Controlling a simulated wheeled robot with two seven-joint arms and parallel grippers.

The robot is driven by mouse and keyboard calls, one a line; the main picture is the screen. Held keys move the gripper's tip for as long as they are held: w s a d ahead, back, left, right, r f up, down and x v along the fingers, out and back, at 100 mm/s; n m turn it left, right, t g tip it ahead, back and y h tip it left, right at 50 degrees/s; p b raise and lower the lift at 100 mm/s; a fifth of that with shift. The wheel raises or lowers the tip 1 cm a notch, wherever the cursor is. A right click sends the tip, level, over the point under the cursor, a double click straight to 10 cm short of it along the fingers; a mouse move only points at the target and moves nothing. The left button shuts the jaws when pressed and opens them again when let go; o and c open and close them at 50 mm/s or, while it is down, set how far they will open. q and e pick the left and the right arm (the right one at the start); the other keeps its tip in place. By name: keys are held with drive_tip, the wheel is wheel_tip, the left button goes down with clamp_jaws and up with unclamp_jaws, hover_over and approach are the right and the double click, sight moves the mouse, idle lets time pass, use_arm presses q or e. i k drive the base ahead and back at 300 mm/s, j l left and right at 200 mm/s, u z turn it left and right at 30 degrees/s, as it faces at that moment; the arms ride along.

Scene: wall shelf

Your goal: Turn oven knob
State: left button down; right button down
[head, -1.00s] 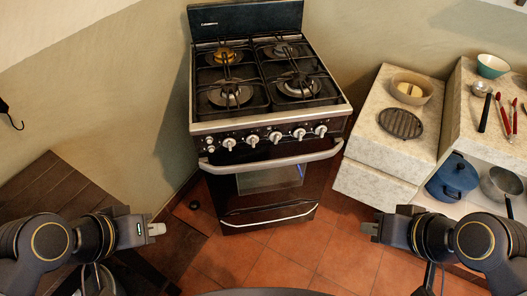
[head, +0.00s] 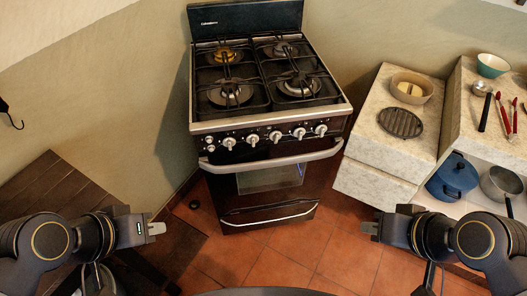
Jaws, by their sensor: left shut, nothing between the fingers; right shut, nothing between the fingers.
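The oven (head: 262,195) is a dark stove with a gas hob on top and stands ahead in the head view. A row of several white and silver knobs runs along its front panel, among them a left knob (head: 229,143), a middle knob (head: 276,137) and a right knob (head: 321,130). A curved silver door handle (head: 270,164) lies just below them. My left gripper (head: 158,228) is shut and empty, low and left of the oven. My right gripper (head: 368,228) is shut and empty, low and right of the oven. Both are apart from the knobs.
A stone counter (head: 380,155) to the right holds a bowl (head: 411,88) and a dark round grate (head: 401,123). Further right are red tongs (head: 499,112), a blue pot (head: 453,176) and a pan (head: 500,184). A wooden slatted surface (head: 50,187) lies at left. The floor before the oven is clear.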

sight(275, 136)
drive_tip(key=l+u, duration=0.35)
drive_tip(key=k+l+u, duration=0.1)
drive_tip(key=u, duration=0.3)
drive_tip(key=k+l, duration=0.05)
